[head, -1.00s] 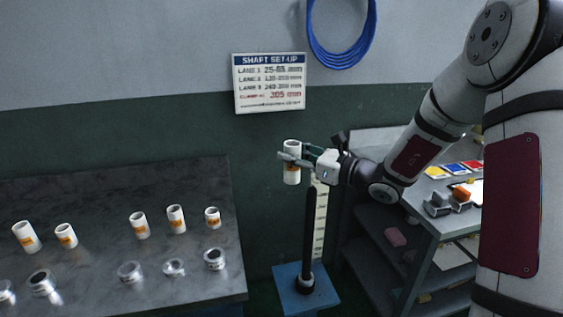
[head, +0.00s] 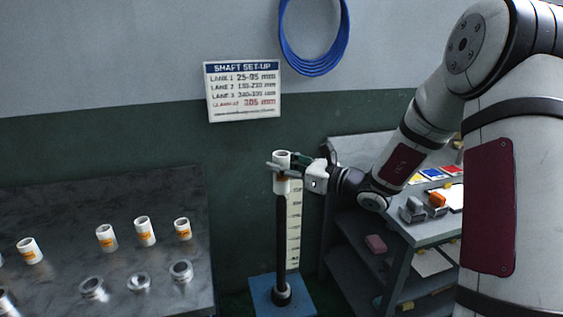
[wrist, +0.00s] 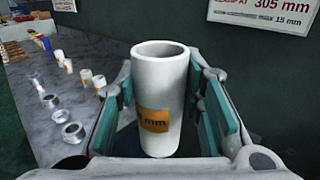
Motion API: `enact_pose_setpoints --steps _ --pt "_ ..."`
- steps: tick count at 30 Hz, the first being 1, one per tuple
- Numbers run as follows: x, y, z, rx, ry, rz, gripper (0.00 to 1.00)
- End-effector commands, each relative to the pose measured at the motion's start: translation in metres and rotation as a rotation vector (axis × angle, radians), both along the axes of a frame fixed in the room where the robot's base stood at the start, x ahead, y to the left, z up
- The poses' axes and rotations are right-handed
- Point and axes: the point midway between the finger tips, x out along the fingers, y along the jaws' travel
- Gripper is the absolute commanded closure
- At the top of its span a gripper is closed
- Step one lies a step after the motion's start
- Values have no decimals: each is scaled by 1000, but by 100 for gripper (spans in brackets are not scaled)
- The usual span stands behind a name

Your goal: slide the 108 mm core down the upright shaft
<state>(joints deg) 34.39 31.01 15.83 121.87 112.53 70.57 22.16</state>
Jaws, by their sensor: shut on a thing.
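My gripper (head: 284,167) is shut on a white hollow core (head: 281,184), held upright. In the wrist view the core (wrist: 160,85) stands between the teal finger pads, its open top towards me. Its orange label ends in "mm"; the number is not readable. The dark upright shaft (head: 282,235) rises from a blue base plate (head: 262,287), with a light collar at its foot. In the head view the core is in line with the shaft, its lower end at the shaft's visible top. I cannot tell whether the shaft tip is inside the core.
A pale marked scale (head: 294,225) stands just right of the shaft. A dark table (head: 150,275) at left bears several white cores and metal rings. A grey shelf unit (head: 385,232) stands at right. A set-up sign (head: 243,91) hangs on the wall.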

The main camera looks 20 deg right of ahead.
Motion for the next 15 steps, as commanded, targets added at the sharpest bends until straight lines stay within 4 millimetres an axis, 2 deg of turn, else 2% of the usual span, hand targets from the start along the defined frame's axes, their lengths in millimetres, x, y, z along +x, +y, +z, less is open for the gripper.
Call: enact_pose_setpoints --steps 15 --pt "1 0 -35 0 1 0 94"
